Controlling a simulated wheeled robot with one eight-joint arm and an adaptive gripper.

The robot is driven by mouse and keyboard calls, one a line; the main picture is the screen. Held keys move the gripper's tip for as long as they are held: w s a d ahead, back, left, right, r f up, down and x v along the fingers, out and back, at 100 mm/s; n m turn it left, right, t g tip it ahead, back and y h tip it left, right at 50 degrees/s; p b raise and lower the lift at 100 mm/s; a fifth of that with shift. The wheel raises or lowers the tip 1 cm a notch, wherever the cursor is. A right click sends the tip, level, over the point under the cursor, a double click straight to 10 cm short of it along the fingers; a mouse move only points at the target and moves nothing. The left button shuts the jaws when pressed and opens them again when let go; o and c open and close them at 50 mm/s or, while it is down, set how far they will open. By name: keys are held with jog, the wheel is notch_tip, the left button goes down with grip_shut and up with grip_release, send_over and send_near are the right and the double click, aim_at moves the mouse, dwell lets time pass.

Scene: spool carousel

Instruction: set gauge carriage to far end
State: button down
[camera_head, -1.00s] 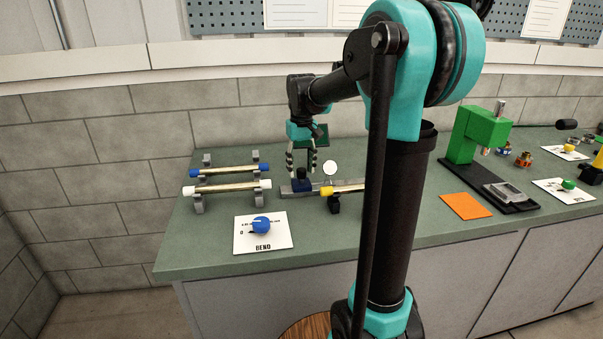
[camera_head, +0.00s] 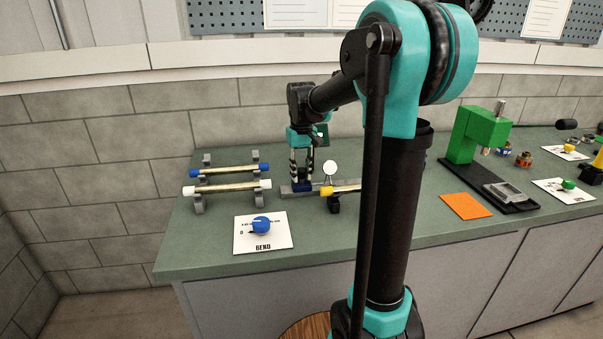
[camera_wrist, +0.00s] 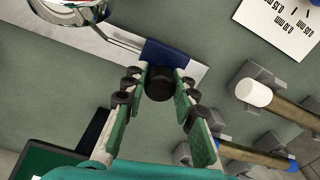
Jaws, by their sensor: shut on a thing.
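The gauge carriage is a dark blue block (camera_head: 302,187) on a grey rail, with a black knob on top. In the wrist view the blue block (camera_wrist: 168,53) sits near one end of the pale grey rail (camera_wrist: 105,40), and the knob (camera_wrist: 160,86) shows between my fingers. My gripper (camera_head: 301,179) points down over the carriage and is shut on the knob; it also shows in the wrist view (camera_wrist: 158,90). A round white dial gauge (camera_head: 329,168) stands right of the carriage, with a thin arm linking them in the wrist view.
A yellow-capped rod (camera_head: 345,188) lies right of the carriage, partly behind my arm. Blue-capped (camera_head: 230,170) and white-capped (camera_head: 228,187) rods rest on stands at left. A BEND dial card (camera_head: 263,240) lies in front. A green press (camera_head: 478,133) stands at right.

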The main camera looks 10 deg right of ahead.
jog(key=shift+d, duration=0.1)
jog(key=d, duration=1.7)
jog(key=shift+d, duration=0.4)
jog(key=c, duration=1.2)
grip_release()
notch_tip(320, 180, up, 12)
